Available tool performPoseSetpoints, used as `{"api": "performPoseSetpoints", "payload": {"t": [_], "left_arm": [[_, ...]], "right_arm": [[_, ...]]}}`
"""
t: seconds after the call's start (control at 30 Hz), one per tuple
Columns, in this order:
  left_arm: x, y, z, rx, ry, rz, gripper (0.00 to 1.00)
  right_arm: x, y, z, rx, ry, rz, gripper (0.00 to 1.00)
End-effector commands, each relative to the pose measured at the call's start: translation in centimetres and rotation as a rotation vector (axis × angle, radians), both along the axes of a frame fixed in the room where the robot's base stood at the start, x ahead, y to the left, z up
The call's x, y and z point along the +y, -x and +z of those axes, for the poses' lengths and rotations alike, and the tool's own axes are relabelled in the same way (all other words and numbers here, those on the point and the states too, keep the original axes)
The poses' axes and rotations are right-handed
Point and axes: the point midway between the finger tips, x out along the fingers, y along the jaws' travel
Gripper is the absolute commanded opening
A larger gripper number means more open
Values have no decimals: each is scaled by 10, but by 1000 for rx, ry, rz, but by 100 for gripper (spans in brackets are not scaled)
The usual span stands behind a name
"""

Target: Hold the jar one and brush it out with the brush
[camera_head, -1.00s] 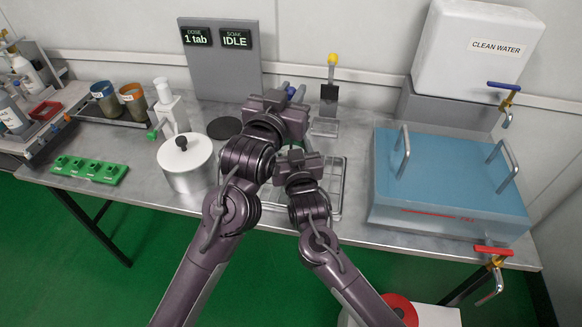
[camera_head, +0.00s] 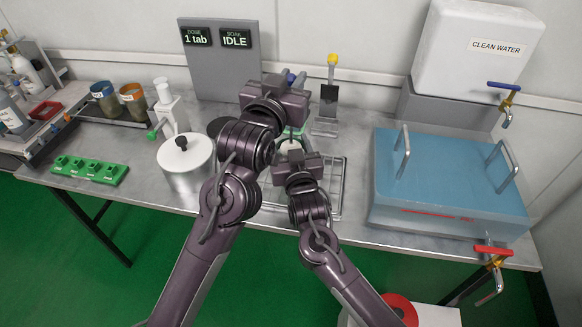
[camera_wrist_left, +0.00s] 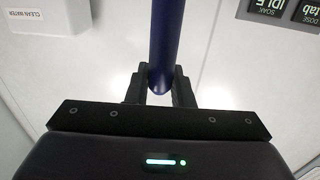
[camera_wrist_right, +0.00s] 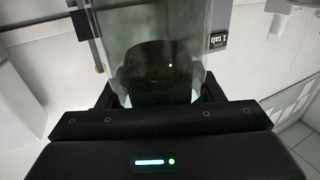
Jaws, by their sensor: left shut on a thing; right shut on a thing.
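My left gripper (camera_head: 275,92) is shut on the blue handle of the brush (camera_wrist_left: 168,40), which points away from the jaws in the left wrist view. The brush head is not visible; only a bit of blue (camera_head: 291,78) shows in the head view. My right gripper (camera_head: 298,163) is shut on a clear glass jar (camera_wrist_right: 110,30), held between its fingers in the right wrist view. A dark patch shows through its lower part. In the head view the jar (camera_head: 290,146) is mostly hidden by my grippers. The left gripper is above and slightly left of it.
A lidded metal pot (camera_head: 187,160) and a white pump-like device (camera_head: 168,108) stand left of my arms. Two murky jars (camera_head: 104,98) (camera_head: 132,97) stand farther left. A wire rack (camera_head: 332,190) lies beneath the right gripper. A blue-topped tank (camera_head: 450,170) fills the right side.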

Motion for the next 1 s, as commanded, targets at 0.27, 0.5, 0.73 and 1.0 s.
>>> {"api": "performPoseSetpoints", "payload": {"t": [0.27, 0.5, 0.73, 1.0], "left_arm": [[0, 0, -24, 2, -2, 0, 0], [0, 0, -39, 1, -1, -1, 0], [0, 0, -41, 0, -1, -1, 0], [0, 0, -41, 0, -1, -1, 0]], "right_arm": [[0, 0, 0, 0, 0, 0, 38], [0, 0, 0, 0, 0, 0, 38], [0, 0, 0, 0, 0, 0, 38], [0, 0, 0, 0, 0, 0, 38]]}}
